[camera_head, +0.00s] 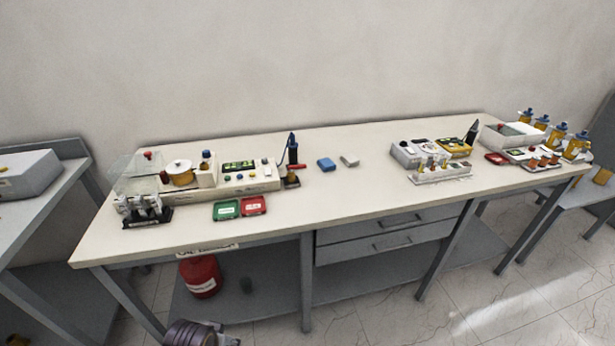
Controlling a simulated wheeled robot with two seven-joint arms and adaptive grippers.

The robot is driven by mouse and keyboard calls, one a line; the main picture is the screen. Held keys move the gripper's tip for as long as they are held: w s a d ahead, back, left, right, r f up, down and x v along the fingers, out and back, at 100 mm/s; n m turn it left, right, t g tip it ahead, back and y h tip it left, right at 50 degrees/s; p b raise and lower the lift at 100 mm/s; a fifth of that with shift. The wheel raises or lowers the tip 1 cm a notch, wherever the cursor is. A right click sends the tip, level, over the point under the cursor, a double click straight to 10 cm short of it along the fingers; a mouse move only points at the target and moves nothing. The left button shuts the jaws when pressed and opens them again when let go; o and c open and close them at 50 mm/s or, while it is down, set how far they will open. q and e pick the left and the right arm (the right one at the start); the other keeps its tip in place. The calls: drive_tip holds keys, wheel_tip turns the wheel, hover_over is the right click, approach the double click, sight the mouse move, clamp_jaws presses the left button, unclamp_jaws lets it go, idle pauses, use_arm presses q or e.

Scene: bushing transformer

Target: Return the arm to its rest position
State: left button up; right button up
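Neither of my grippers shows in the head view, and no arm reaches over the workbench (350,205). A dark ridged rounded shape is cut off by the bottom edge, left of centre; I cannot tell what it is. On the bench's left stands a white test unit (240,181) with coloured buttons. A green tray (227,210) and a red tray (253,205) lie in front of it.
A blue block (326,164) and a pale block (349,160) lie mid-bench. A white holder (440,174) and several yellow bushings with blue tops (557,136) stand to the right. A red container (201,275) sits below. The bench's front middle is clear.

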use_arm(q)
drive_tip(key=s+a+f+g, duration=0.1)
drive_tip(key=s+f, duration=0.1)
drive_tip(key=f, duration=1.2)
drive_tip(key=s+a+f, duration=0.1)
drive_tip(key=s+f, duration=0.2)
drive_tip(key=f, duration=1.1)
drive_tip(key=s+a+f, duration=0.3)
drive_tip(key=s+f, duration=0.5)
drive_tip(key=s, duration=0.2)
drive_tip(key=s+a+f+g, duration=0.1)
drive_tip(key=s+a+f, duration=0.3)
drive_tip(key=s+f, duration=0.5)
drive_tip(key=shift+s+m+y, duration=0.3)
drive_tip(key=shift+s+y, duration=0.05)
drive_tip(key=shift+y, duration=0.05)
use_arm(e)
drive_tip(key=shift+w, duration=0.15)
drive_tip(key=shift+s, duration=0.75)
